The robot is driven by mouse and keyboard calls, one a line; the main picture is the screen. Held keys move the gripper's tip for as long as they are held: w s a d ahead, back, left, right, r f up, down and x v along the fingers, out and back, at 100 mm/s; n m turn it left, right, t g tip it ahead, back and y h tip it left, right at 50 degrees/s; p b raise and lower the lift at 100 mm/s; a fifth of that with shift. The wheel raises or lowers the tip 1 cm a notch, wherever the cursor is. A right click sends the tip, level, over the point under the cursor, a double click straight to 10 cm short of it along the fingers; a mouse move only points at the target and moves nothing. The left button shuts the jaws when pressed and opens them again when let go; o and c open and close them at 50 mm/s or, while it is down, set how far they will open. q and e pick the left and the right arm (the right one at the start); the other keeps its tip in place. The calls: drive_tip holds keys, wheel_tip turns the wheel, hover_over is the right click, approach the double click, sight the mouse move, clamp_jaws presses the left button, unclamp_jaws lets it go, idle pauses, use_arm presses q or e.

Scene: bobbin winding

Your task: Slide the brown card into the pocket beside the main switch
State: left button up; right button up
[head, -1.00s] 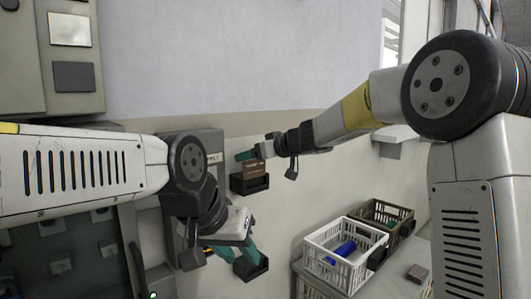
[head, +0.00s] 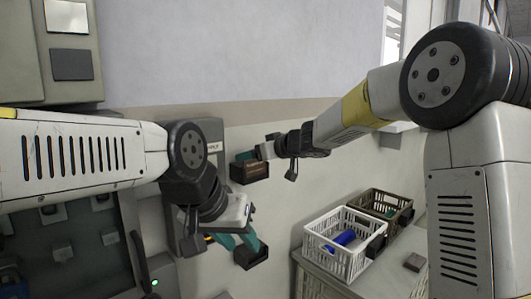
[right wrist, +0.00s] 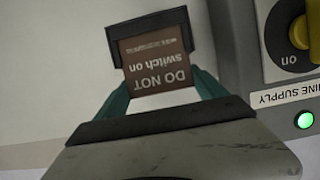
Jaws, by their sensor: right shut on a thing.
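The brown card (right wrist: 158,62), printed "DO NOT switch on", is between the teal fingers of my right gripper (right wrist: 160,95) in the right wrist view.
A green lamp (right wrist: 305,119) and a supply label (right wrist: 283,98) are near the switch. In the head view, a white basket (head: 345,262) and a brown basket (head: 392,202) stand on a bench at right, with a small brown block (head: 413,262).

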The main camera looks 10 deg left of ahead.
drive_tip(key=shift+f, duration=0.4)
idle(0.3)
drive_tip(key=o, duration=1.3)
drive_tip(key=shift+c, duration=0.2)
drive_tip(key=v, duration=0.7)
drive_tip(key=shift+s+d, duration=0.25)
drive_tip(key=shift+r, duration=0.15)
